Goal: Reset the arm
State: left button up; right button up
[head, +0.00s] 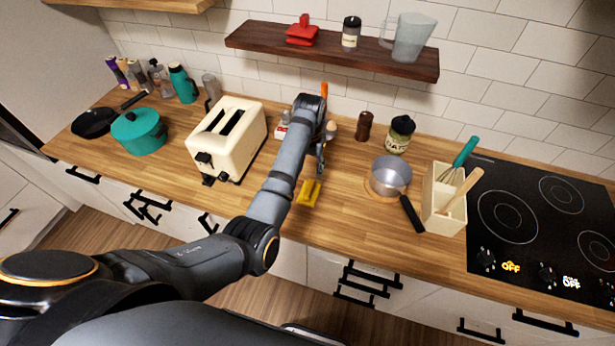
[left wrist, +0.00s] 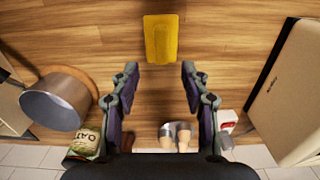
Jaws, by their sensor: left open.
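My left arm reaches across the counter in the head view. My left gripper (head: 319,165) points down over the counter between the toaster and the saucepan. In the left wrist view the left gripper (left wrist: 160,80) has its two fingers spread apart with nothing between them. A yellow block-like item (head: 308,194) lies on the wood near the counter's front edge. It also shows in the left wrist view (left wrist: 160,38), just beyond the fingertips. My right gripper is not in view.
The cream toaster (head: 231,139) stands left of the arm. A saucepan (head: 391,177), a utensil box (head: 436,208) and the black cooktop (head: 540,213) are to the right. An oats jar (head: 400,136) stands behind. A teal pot (head: 138,132) is far left. A shelf (head: 330,50) hangs above.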

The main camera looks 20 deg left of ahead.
pick_arm(q)
jog(key=s+a+f+t, duration=0.1)
jog(key=s+a+f, duration=0.25)
jog(key=s, duration=0.25)
jog(key=s+a+f+t, duration=0.1)
jog(key=s+a+f, duration=0.1)
jog(key=s+a, duration=0.4)
jog(key=s+r+t, duration=0.2)
jog(key=s+r, duration=0.3)
jog(key=s, duration=0.9)
notch_tip(320, 180, down, 31)
jog(key=a+g+y+b, duration=0.1)
jog(key=a+g+b, duration=0.15)
jog(key=b, duration=0.45)
jog(key=s+f+b, duration=0.3)
jog(key=s+f, duration=0.7)
jog(key=f, duration=0.2)
jog(key=s+a+f+b, duration=0.1)
jog(key=s+f+b, duration=0.2)
jog(key=s+f, duration=0.7)
notch_tip(320, 180, down, 3)
jog(key=shift+a, duration=0.15)
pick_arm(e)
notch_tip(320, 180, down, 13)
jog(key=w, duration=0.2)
